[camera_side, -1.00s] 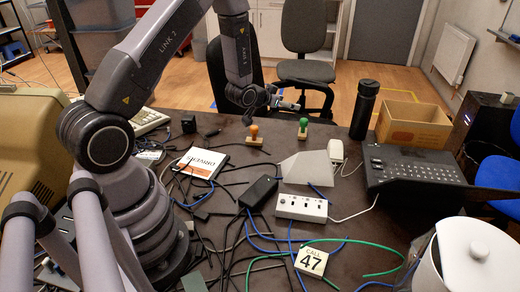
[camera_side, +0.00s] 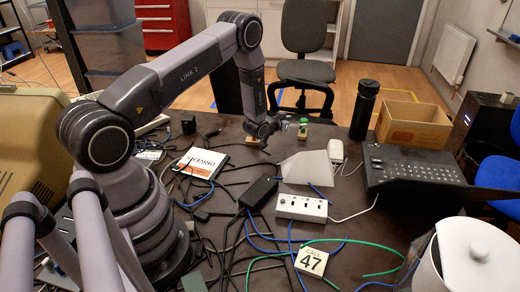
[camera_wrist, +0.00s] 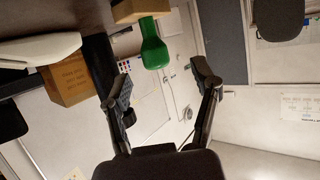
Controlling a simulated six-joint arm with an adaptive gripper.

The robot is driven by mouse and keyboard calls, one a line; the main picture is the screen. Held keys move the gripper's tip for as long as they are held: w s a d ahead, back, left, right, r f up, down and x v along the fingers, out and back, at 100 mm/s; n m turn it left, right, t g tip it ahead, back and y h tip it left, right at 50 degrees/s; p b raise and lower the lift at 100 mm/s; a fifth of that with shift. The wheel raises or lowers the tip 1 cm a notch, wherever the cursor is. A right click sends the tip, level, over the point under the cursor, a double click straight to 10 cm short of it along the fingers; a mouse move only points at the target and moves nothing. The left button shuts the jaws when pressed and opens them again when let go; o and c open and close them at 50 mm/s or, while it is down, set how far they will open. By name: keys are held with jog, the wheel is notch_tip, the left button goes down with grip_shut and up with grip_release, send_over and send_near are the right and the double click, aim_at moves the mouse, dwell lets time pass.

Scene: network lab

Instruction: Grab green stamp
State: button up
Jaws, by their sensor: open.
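The green stamp (camera_side: 302,130) stands upright near the far edge of the table, a green handle on a wooden base. My gripper (camera_side: 288,125) is just to its left in the side view, low over the table and pointing at it. In the wrist view, which looks upside down, the green stamp (camera_wrist: 154,50) shows ahead, between the lines of the two spread fingers of my gripper (camera_wrist: 163,82). The fingers are open and empty. I cannot tell whether they touch the stamp.
The orange stamp's wooden base (camera_side: 252,141) shows beneath my wrist; its handle is hidden. A black bottle (camera_side: 364,110), a cardboard box (camera_side: 413,124) and a white mouse-like device (camera_side: 336,151) stand to the right.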

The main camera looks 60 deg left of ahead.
aim_at(301, 122)
jog(key=shift+d+x, duration=0.2)
jog(key=shift+x, duration=2.1)
jog(key=shift+r, duration=0.1)
grip_shut()
